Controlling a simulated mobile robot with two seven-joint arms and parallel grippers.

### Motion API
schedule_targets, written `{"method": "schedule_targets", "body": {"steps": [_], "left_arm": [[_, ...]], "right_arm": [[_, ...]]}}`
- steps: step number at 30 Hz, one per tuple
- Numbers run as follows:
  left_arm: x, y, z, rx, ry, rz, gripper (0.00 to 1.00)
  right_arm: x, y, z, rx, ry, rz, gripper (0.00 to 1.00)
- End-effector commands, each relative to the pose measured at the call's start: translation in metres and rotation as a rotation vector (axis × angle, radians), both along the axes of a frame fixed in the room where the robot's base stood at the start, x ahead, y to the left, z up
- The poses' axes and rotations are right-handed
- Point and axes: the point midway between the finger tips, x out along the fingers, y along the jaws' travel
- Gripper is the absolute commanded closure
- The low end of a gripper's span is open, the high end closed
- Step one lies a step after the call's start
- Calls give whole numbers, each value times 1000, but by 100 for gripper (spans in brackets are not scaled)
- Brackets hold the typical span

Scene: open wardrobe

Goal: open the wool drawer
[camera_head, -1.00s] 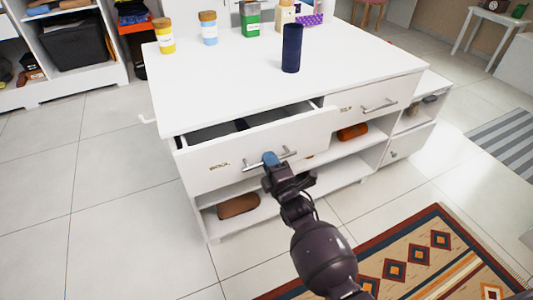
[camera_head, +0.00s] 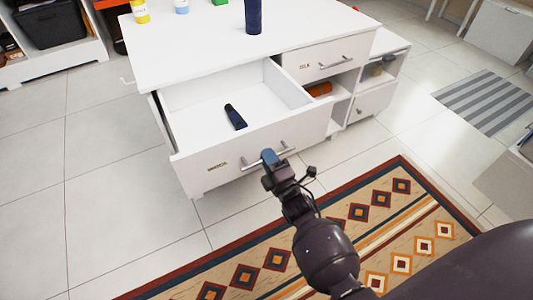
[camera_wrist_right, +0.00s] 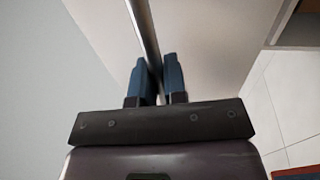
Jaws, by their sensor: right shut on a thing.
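The wool drawer (camera_head: 200,179) is pulled well out of the white cabinet (camera_head: 168,62), and its label shows on the left of the front. A dark blue item (camera_head: 236,117) lies inside on the drawer's floor. My right gripper (camera_head: 269,156) is shut on the metal bar handle (camera_head: 285,150) of this drawer. In the right wrist view the two blue fingers (camera_wrist_right: 160,80) are on either side of the handle bar (camera_wrist_right: 142,28). My left gripper is not in view.
A dark blue cylinder (camera_head: 253,16) and several jars stand on the cabinet top. A second drawer (camera_head: 318,60) to the right is closed. A patterned rug (camera_head: 290,245) and bare tiles lie in front.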

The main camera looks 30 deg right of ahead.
Motion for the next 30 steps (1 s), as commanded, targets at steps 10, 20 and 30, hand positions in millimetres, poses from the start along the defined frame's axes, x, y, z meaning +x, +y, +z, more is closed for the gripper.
{"method": "schedule_targets", "body": {"steps": [10, 20, 30], "left_arm": [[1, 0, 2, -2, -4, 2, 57], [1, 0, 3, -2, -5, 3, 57], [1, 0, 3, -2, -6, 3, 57]], "right_arm": [[-4, -1, 1, 0, -1, -2, 100], [-4, -1, 1, 0, -1, -1, 74], [-4, 0, 1, 0, -1, 0, 63]]}}
